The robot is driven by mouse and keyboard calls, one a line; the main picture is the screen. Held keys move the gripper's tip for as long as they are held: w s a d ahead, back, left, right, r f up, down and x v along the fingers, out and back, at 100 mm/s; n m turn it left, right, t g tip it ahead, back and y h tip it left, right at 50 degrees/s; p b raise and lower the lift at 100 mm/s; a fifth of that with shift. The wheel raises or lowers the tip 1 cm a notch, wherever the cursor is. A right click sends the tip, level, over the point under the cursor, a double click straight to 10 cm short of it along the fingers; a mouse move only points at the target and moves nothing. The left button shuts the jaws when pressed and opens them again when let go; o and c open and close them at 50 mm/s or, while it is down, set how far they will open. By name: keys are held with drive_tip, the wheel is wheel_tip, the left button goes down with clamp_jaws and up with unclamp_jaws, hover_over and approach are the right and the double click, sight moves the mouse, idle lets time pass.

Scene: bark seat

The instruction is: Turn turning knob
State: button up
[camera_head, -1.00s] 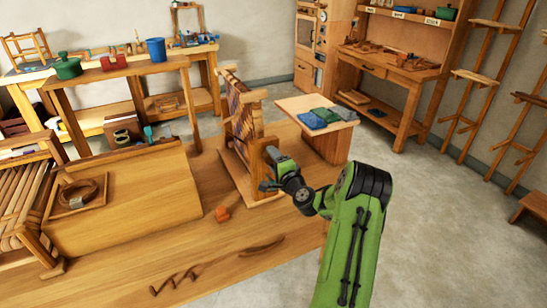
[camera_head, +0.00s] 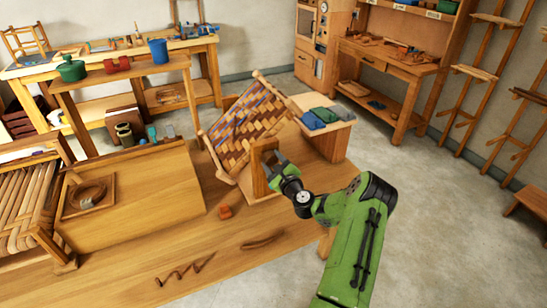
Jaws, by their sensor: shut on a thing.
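A woven panel (camera_head: 240,125) of crossed brown, tan and blue strips leans at a tilt in a wooden stand. The stand's near post (camera_head: 260,172) rises from the large wooden table. My gripper (camera_head: 272,165) comes from the right and is shut at this post, at the near side of the panel. The turning knob is too small and covered by my gripper to make out by itself; the grip is at its place on the post.
A side board with blue and green folded cloths (camera_head: 325,116) stands just behind the panel. A sloped board (camera_head: 135,195) is left.

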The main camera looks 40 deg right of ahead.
drive_tip(key=m+p, duration=0.2)
drive_tip(key=m, duration=0.1)
drive_tip(key=shift+m, duration=0.4)
drive_tip(key=shift+a+f+m+p, duration=0.15)
drive_tip(key=shift+m+p, duration=1.05)
drive_tip(key=shift+m, duration=0.7)
drive_tip(key=o, duration=1)
drive_tip(key=shift+o, duration=0.2)
drive_tip(key=v, duration=1.5)
drive_tip(key=shift+s+a+b, duration=0.2)
drive_tip(key=shift+s+b, duration=0.1)
drive_tip(key=shift+s, duration=0.05)
